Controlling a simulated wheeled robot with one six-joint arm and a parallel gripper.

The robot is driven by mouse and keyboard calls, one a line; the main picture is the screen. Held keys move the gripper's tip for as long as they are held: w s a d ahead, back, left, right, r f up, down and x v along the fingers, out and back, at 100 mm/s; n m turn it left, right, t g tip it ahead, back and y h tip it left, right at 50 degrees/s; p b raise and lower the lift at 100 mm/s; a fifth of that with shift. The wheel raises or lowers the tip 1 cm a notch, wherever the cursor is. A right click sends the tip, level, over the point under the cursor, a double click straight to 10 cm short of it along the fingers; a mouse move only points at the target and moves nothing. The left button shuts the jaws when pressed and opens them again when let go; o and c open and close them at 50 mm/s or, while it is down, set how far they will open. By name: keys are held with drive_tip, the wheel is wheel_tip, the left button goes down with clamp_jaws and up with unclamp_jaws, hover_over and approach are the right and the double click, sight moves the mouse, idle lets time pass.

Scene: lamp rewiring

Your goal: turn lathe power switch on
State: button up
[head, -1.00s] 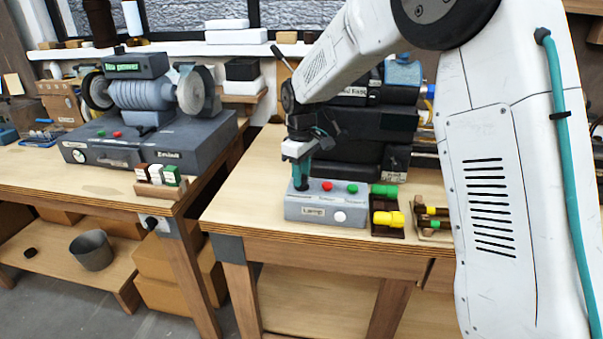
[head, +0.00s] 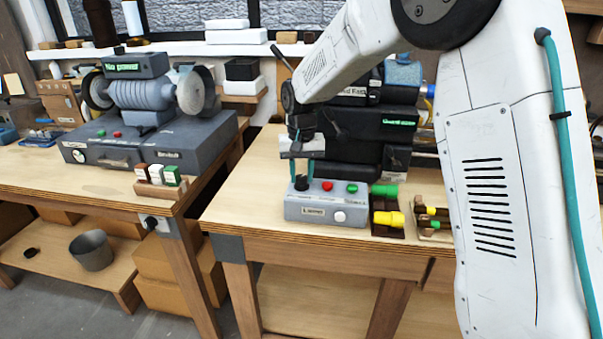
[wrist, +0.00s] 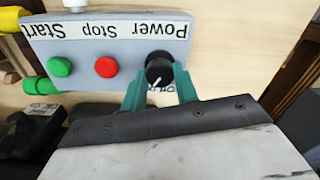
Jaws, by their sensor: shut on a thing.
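The power switch is a round black knob (wrist: 159,67) with a white pointer line, on the grey control box (head: 325,212) in front of the lathe (head: 366,140). In the wrist view, it sits under the "Power" label, and its pointer slants toward the lower left of the picture. My gripper (wrist: 160,82) is shut on the knob, with one teal finger on each side. In the head view, my gripper (head: 302,178) points straight down onto the knob (head: 301,184). Small position lettering beside the knob is partly hidden by the fingers. Green text is lit on the lathe's dark housing.
A red stop button (head: 327,186) and a green start button (head: 352,188) sit right of the knob. Green and yellow parts in a dark holder (head: 388,229) stand right of the box. A grinder (head: 150,95) stands on the left bench. The bench top left of the box is clear.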

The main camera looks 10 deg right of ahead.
sight(301, 177)
drive_tip(key=shift+m, duration=1.3)
drive_tip(key=shift+r, duration=0.1)
drive_tip(key=o, duration=1)
wheel_tip(301, 177, up, 8)
drive_tip(key=shift+f, duration=0.15)
